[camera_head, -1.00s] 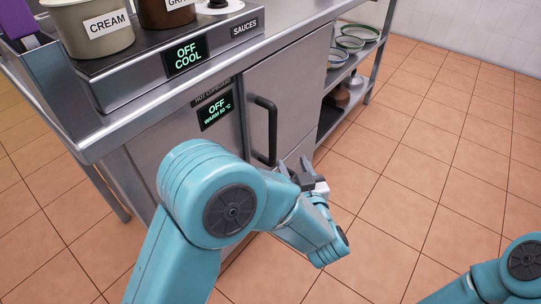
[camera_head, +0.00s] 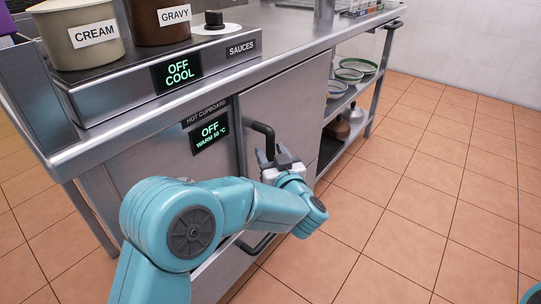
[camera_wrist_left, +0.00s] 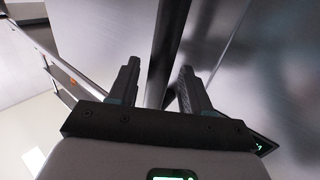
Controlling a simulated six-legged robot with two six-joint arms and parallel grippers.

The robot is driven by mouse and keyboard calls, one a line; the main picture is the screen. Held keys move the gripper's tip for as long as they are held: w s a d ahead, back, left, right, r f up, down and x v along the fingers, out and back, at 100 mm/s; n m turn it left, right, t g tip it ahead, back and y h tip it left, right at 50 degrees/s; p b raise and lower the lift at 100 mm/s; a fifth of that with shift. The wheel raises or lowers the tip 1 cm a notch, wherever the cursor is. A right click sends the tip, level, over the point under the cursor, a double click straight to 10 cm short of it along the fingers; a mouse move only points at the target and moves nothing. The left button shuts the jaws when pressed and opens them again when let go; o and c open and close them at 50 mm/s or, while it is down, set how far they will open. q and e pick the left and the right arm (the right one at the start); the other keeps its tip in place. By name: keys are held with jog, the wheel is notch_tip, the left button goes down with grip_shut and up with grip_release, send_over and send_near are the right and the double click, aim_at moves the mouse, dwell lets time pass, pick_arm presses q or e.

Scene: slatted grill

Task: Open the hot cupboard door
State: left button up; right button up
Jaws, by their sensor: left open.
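The hot cupboard door (camera_head: 297,105) is a flat steel panel and looks shut. Its black vertical bar handle (camera_head: 263,128) is on its left side; my gripper hides the lower part. The hot cupboard display (camera_head: 210,133) reads OFF, WARM 50 °C. My left gripper (camera_head: 268,157) is at the handle's lower part. In the left wrist view its two fingers (camera_wrist_left: 158,78) are apart, with the dark handle bar (camera_wrist_left: 166,45) running between them. I cannot tell whether either finger touches the bar. My right gripper is out of view.
A steel counter with a sauces unit (camera_head: 166,75) holding a cream pot (camera_head: 80,36) and a gravy pot (camera_head: 158,22) overhangs the cupboard. A lower black handle (camera_head: 258,246) sits below my left arm. Shelves with bowls (camera_head: 348,75) stand right. Tiled floor (camera_head: 420,190) is clear.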

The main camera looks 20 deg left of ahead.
pick_arm(q)
jog(key=shift+w+a, duration=0.3)
jog(key=shift+w, duration=0.15)
jog(key=shift+c, duration=0.4)
grip_shut()
